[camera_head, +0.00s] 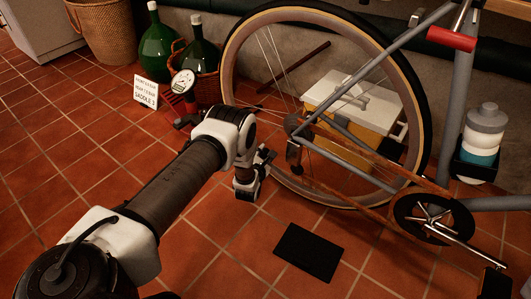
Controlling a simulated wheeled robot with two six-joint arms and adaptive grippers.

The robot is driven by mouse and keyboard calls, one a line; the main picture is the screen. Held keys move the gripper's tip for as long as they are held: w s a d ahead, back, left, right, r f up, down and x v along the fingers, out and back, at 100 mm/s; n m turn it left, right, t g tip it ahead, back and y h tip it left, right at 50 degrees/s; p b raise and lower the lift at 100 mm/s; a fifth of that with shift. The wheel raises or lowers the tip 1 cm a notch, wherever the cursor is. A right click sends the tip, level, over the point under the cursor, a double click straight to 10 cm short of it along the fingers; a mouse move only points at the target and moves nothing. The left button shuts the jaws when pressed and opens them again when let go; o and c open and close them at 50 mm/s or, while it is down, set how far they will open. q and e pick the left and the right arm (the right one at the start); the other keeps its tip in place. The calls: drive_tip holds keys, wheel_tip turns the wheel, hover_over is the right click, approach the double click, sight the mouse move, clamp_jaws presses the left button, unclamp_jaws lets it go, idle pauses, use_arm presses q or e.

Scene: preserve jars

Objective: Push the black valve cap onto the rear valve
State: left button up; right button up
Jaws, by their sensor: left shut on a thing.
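The rear wheel (228,62) of the bicycle stands upright, its rim and tyre crossing the middle of the camera_head view. My left gripper (264,157) is at the lower left part of this wheel, close to the rim. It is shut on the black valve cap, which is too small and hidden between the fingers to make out. The rear valve cannot be made out either; the gripper and wrist cover that part of the rim. I cannot tell whether cap and valve touch. My right gripper is not in view.
A floor pump with a gauge (183,82), a white sign (146,91) and green bottles (157,52) stand at the left. A yellow-sided box (343,122) is behind the wheel. The chainring (424,216) is at the right. A black mat (308,254) lies on open tiles.

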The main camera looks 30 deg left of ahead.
use_arm(q)
drive_tip(key=o, duration=0.9)
drive_tip(key=shift+a+f, duration=0.1)
drive_tip(key=shift+f, duration=0.05)
drive_tip(key=v, duration=1.2)
drive_tip(key=shift+s, duration=0.1)
